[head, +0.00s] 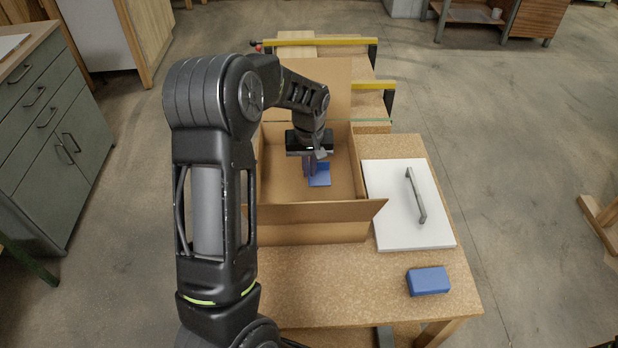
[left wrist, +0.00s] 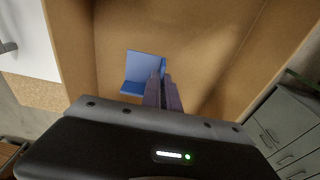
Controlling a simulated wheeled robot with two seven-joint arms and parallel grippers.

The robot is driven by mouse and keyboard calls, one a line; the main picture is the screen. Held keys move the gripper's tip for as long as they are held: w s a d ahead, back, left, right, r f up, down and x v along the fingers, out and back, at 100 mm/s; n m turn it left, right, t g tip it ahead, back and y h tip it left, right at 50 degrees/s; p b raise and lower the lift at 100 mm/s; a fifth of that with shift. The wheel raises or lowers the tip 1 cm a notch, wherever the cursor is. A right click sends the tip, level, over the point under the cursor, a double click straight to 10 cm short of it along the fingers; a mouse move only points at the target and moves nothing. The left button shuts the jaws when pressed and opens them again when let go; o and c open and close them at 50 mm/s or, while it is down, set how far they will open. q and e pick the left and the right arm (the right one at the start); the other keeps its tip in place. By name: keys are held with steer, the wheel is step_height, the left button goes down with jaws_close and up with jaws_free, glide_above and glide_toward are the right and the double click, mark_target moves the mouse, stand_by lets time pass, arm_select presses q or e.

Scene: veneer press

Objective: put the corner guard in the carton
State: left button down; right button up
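The open carton (head: 308,213) stands on the wooden table, with its flaps spread. The blue corner guard (head: 320,181) is inside the carton, low down near its floor; I cannot tell if it touches the floor. In the left wrist view the corner guard (left wrist: 143,66) shows several flat blue faces. My left gripper (head: 309,168) reaches down into the carton from above. Its fingers (left wrist: 162,82) are close together, with one thin blue side of the guard between their tips. The fingers hide part of the guard. My right gripper is not in view.
A white panel with a grey handle (head: 389,205) lies right of the carton. A blue block (head: 428,281) sits near the table's front right corner. The bare table (head: 320,285) in front of the carton is clear. Yellow bars (head: 320,42) are behind the carton. Grey drawers (head: 50,130) stand left.

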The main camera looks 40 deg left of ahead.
arm_select(q)
steer(key=shift+f+b, duration=0.95)
steer(key=shift+f, duration=0.85)
steer(key=shift+f, duration=0.25)
steer(key=c, duration=1.6)
jaws_free()
steer(key=shift+r, duration=0.1)
steer(key=shift+r, duration=0.1)
steer(key=r+p, duration=0.2)
steer(key=r, duration=0.2)
steer(key=r+p, duration=0.3)
steer(key=r, duration=0.1)
steer(key=s+d+r+p, duration=0.1)
steer(key=r+p, duration=0.1)
steer(key=r, duration=0.2)
steer(key=shift+s+p, duration=0.1)
steer(key=shift+p, duration=0.25)
